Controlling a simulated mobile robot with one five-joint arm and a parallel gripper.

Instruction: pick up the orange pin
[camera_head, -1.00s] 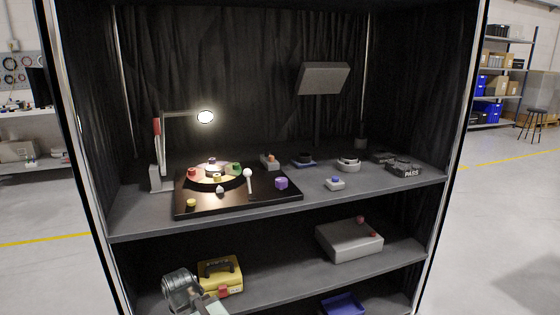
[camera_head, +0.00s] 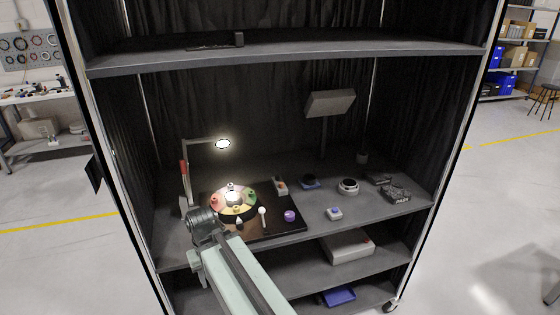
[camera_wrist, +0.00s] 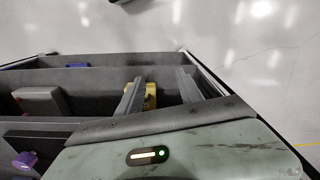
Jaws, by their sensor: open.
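A small orange piece, which looks like the orange pin (camera_head: 280,180), stands at a small grey block (camera_head: 281,189) on the middle shelf, behind the black board (camera_head: 283,226). It is too small to tell how it sits. A round disc (camera_head: 226,212) with coloured pegs lies on the board. My gripper (camera_wrist: 160,90) shows two fingers spread apart with nothing held between them in the wrist view. In the head view, my arm's dark end is in front of the board's left part, apart from the orange piece, and hides part of the board. The wrist view does not show the orange piece.
A lit lamp (camera_head: 184,180) stands at the left and a panel on a post (camera_head: 330,103) at the back. A white knob (camera_head: 262,211) and purple piece (camera_head: 290,216) are on the board. A yellow case (camera_wrist: 151,98) is below. An upper shelf (camera_head: 290,52) spans above.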

